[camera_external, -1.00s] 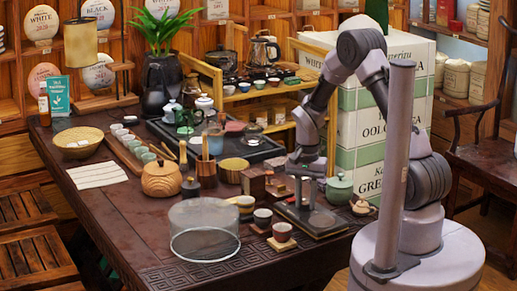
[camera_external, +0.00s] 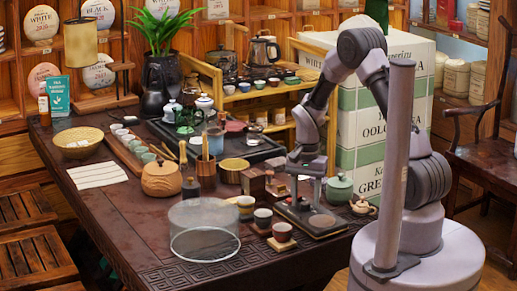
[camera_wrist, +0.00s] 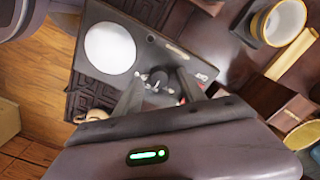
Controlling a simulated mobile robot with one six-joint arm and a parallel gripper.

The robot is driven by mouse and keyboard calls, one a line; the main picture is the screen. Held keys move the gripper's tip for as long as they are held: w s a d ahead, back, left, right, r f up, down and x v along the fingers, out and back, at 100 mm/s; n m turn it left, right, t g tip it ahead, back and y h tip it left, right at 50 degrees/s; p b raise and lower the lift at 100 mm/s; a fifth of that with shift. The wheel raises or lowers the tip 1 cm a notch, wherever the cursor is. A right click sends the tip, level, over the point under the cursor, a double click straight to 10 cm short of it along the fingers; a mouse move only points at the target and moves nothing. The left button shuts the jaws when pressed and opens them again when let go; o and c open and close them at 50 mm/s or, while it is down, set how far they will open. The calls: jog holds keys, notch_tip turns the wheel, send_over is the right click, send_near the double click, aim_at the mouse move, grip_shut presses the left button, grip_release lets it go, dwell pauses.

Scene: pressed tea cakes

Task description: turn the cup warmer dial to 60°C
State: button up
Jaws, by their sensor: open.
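The cup warmer is a flat dark slab (camera_external: 332,229) with a round plate, near the table's right front edge. In the wrist view its panel (camera_wrist: 92,18) carries a pale round plate (camera_wrist: 110,49) and a small dark dial (camera_wrist: 157,76). A small red mark (camera_wrist: 202,77) shows on the panel; no temperature is readable. My gripper (camera_external: 306,200) points down over the warmer. In the wrist view my gripper (camera_wrist: 160,88) is open, its fingers either side of the dial. I cannot tell whether they touch it.
A green lidded pot (camera_external: 339,190) and a small clay teapot (camera_external: 362,208) stand right of the warmer. Small cups (camera_external: 262,217) and a wooden block (camera_external: 281,246) are to its left. A clear glass cover (camera_external: 205,232) stands further left. The left front tabletop is clear.

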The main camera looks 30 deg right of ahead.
aim_at(305, 203)
notch_tip(305, 203, up, 17)
jog(key=p, duration=0.6)
jog(key=shift+p, duration=0.3)
jog(key=s+a+r+n+t+y, duration=0.1)
jog(key=s+a+r+n+t, duration=0.15)
jog(key=s+r, duration=0.9)
jog(key=s+a+r+n+t+y, duration=0.1)
jog(key=s+r+n+t, duration=0.2)
jog(key=s, duration=0.7)
jog(key=shift+r, duration=0.35)
jog(key=shift+s, duration=0.1)
